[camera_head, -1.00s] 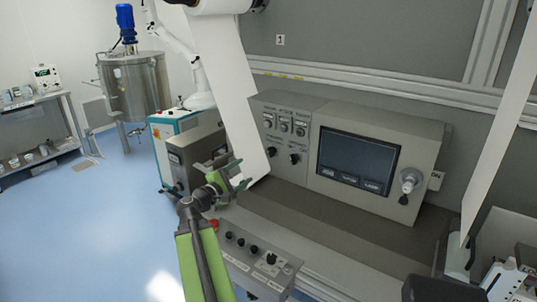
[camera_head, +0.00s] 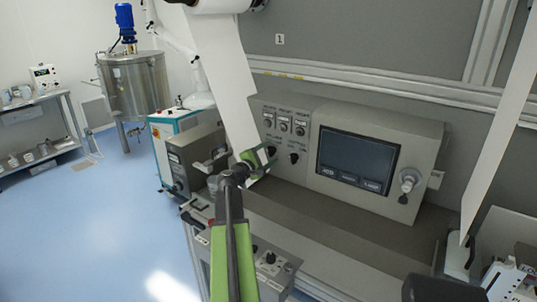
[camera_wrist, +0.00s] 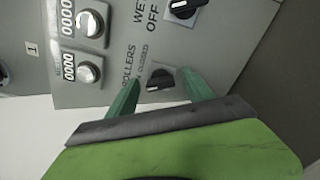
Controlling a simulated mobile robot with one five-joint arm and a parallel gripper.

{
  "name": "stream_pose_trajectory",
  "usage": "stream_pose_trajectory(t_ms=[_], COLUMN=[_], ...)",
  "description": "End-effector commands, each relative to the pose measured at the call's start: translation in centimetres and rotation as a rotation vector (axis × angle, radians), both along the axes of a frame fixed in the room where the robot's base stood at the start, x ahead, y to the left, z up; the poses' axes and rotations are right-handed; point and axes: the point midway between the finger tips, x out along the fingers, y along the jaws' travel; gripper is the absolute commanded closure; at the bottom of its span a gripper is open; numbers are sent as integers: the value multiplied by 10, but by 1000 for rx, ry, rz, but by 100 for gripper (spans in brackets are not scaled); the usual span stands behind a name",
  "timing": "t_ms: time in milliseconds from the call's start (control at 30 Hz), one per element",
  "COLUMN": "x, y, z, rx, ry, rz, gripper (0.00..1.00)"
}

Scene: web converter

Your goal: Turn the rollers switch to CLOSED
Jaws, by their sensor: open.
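The rollers switch (camera_wrist: 160,79) is a black rotary knob on a grey panel, beside the printed words ROLLERS and CLOSED in the wrist view. Which position its pointer marks is not clear. My gripper (camera_wrist: 160,76) has green fingers, open, one on each side of the knob in the picture. Contact with the knob cannot be told. In the head view my gripper (camera_head: 267,158) is up at the left part of the control panel (camera_head: 340,120) and partly covers the area of the lower left knob.
A second black knob (camera_wrist: 184,8), labelled OFF, is above right in the wrist view. Two round dials (camera_wrist: 89,72) with counters are at upper left. A dark screen (camera_head: 357,160) is right of the switches. A white hanging panel (camera_head: 228,95) is close beside my gripper.

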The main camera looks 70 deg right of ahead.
Motion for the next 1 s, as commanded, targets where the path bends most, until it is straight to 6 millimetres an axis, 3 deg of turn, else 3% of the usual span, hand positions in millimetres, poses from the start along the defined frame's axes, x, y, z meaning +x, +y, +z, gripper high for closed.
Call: stream_pose_trajectory(t_ms=[267,733,1000], x=[-1,0,0], y=[-2,-1,-1], z=[0,0,-1], rx=[0,0,-5], ry=[0,0,-25], rz=[0,1,0], gripper=[40,100,100])
